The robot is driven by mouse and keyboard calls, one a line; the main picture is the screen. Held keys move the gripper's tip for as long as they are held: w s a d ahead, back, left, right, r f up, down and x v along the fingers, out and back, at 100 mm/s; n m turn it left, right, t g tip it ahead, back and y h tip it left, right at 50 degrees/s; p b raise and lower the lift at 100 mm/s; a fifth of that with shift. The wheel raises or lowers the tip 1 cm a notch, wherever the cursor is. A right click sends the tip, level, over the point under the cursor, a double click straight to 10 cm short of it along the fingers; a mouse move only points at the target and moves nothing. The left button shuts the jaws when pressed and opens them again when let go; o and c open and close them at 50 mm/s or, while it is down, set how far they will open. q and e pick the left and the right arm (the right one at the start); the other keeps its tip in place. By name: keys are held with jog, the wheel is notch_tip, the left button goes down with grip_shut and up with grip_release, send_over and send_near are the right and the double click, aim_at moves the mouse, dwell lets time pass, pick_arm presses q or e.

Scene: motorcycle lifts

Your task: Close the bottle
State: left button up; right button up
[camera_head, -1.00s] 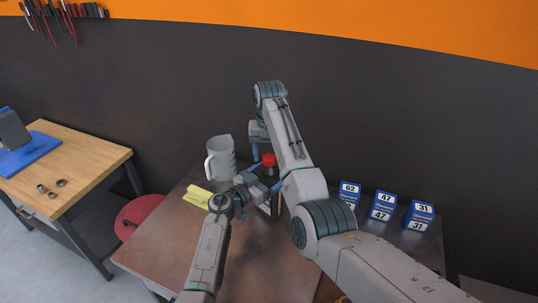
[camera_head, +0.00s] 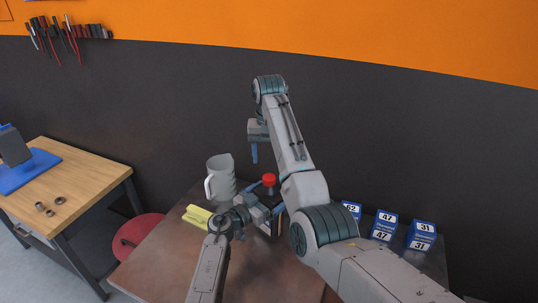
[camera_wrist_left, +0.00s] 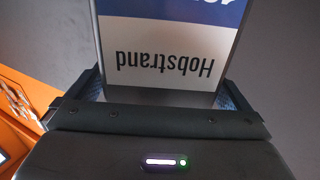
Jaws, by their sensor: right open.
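The bottle (camera_head: 267,226) stands on the brown table, partly hidden by my left gripper and right arm. In the left wrist view its white and blue label (camera_wrist_left: 165,60) reads "Hobstrand" upside down. A red cap (camera_head: 268,179) sits at the top of the bottle; how tightly it is seated cannot be told. My left gripper (camera_head: 264,209) is shut on the bottle's body, with a finger on each side in the left wrist view (camera_wrist_left: 162,92). My right gripper (camera_head: 255,153) is open and empty, above and slightly left of the cap, not touching it.
A grey mug (camera_head: 221,177) stands left of the bottle, near a yellow cloth-like item (camera_head: 197,216). Blue number boxes (camera_head: 385,226) stand at the right. A red stool (camera_head: 140,233) and a wooden workbench (camera_head: 70,190) are at the left. The table front is clear.

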pick_arm(q)
jog(key=b+v, duration=0.1)
jog(key=v, duration=0.9)
jog(key=shift+s+a, duration=0.25)
jog(key=shift+a, duration=0.05)
